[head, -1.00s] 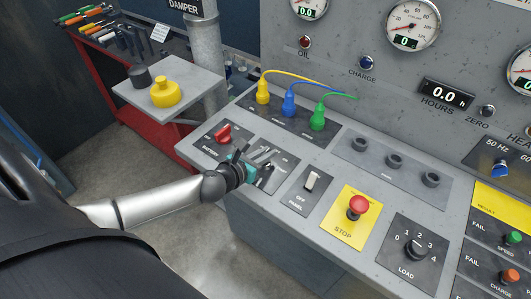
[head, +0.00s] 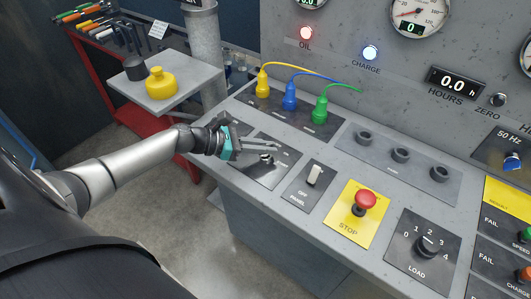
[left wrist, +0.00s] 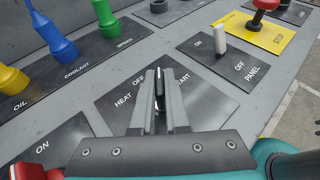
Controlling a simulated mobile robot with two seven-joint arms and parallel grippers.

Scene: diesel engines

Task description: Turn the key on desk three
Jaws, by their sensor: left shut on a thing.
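The key (left wrist: 159,80) is a dark upright piece at the middle of a black plate (left wrist: 112,100) marked HEAT, OFF and START. My left gripper (left wrist: 158,88) is shut on the key, with one grey finger on each side of it. In the head view the same gripper (head: 272,151) reaches in from the left, low over the plate (head: 268,180), and largely hides the key. The fingers and the gripper body cover part of the plate's markings in the wrist view. My right gripper is not in view.
The panel switch (head: 315,175), red stop button (head: 365,200) and load knob (head: 425,245) stand to the right. Yellow, blue and green plugs (head: 320,110) with cables rise behind the gripper. A red switch (left wrist: 30,172) lies close at lower left. The OIL (head: 306,33) and CHARGE (head: 370,52) lamps are lit.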

